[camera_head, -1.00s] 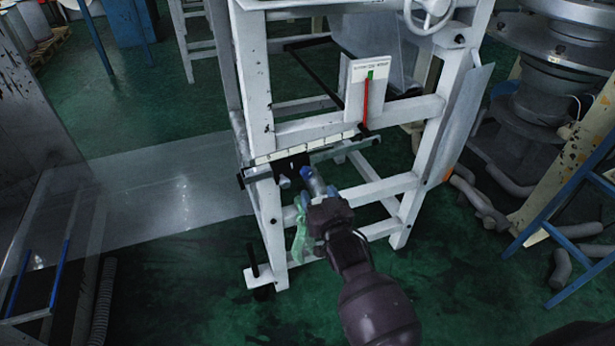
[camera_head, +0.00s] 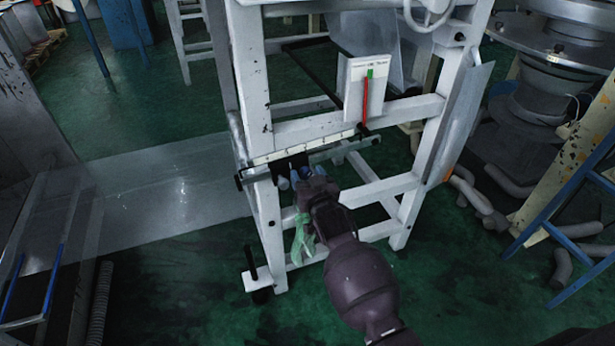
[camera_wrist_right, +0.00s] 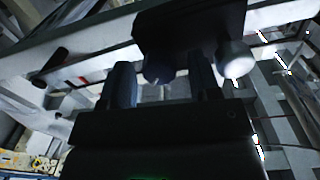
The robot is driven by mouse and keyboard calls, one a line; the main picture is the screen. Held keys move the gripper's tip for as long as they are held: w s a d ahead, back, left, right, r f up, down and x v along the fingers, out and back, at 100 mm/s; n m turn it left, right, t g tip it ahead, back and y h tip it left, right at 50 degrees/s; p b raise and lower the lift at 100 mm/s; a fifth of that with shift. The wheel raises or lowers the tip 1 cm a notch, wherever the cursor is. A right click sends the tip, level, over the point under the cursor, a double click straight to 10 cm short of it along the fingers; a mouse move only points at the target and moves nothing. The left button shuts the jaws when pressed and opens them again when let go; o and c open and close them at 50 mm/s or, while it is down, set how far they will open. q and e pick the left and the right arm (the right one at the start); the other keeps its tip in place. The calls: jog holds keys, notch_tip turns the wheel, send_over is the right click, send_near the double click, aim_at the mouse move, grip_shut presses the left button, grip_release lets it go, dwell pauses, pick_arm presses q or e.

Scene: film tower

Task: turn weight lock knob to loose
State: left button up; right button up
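A white scale beam (camera_head: 300,147) crosses the white frame, with a black weight block (camera_head: 292,163) hanging on it. My right gripper (camera_wrist_right: 164,84) is open. The left knob shows between its finger tips, and the right knob lies outside the right finger. I cannot tell whether a finger touches a knob. In the head view my right gripper (camera_head: 306,186) hides part of the block's underside. My left gripper is out of view.
The white frame (camera_head: 258,95) stands around the beam, with a lower rail (camera_head: 380,190) right of my gripper. A green cloth (camera_head: 303,240) hangs just below my gripper. An indicator plate (camera_head: 355,85) with a red pointer stands above.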

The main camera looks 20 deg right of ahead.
jog(key=c, duration=0.8)
jog(key=shift+n, duration=1)
jog(key=shift+n+p, duration=0.45)
jog(key=shift+n, duration=0.45)
jog(key=n, duration=0.4)
jog(key=shift+n, duration=0.3)
jog(key=n, duration=0.4)
jog(key=shift+f+n, duration=0.1)
jog(key=shift+n, duration=0.2)
jog(key=n, duration=0.3)
jog(key=shift+y, duration=0.3)
jog(key=shift+n, duration=1.1)
